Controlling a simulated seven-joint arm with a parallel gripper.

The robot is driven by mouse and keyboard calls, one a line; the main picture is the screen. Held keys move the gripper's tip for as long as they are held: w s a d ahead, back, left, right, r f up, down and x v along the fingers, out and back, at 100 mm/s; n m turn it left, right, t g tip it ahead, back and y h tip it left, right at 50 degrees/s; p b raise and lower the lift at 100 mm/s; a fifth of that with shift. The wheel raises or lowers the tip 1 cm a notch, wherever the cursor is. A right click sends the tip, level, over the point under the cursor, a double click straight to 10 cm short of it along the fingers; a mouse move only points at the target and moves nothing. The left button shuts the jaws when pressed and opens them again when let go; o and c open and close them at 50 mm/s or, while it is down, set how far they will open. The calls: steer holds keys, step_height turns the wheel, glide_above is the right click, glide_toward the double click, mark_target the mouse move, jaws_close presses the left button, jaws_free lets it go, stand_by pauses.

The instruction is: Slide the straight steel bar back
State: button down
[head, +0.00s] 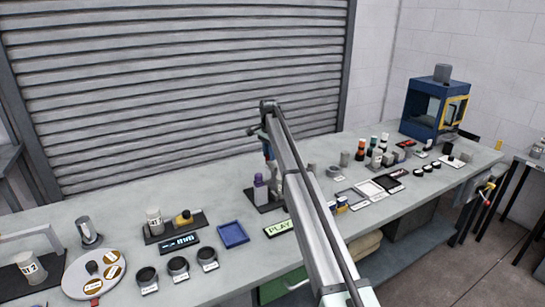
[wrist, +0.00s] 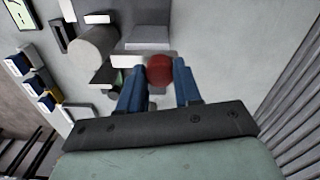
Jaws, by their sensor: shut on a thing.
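My gripper (wrist: 160,85) shows in the wrist view with its two blue fingers shut on a round red knob (wrist: 159,69). Grey metal parts, including a thick grey cylinder (wrist: 93,48) and a flat grey block (wrist: 148,38), lie just beyond and left of the knob. I cannot make out the straight steel bar for sure; what the knob is fixed to is hidden by the fingers. In the head view my own arm crosses the middle of the bench and mostly covers my gripper (head: 268,150), which is small there.
A blue machine (head: 436,108) stands at far right. A slatted shutter (head: 180,80) closes off the back.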

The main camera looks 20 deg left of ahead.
steer(key=shift+w+a+r, duration=0.1)
steer(key=shift+w+a, duration=0.1)
steer(key=c, duration=1.1)
jaws_free()
steer(key=o, duration=0.3)
step_height(320, 180, up, 14)
steer(key=shift+f, duration=0.15)
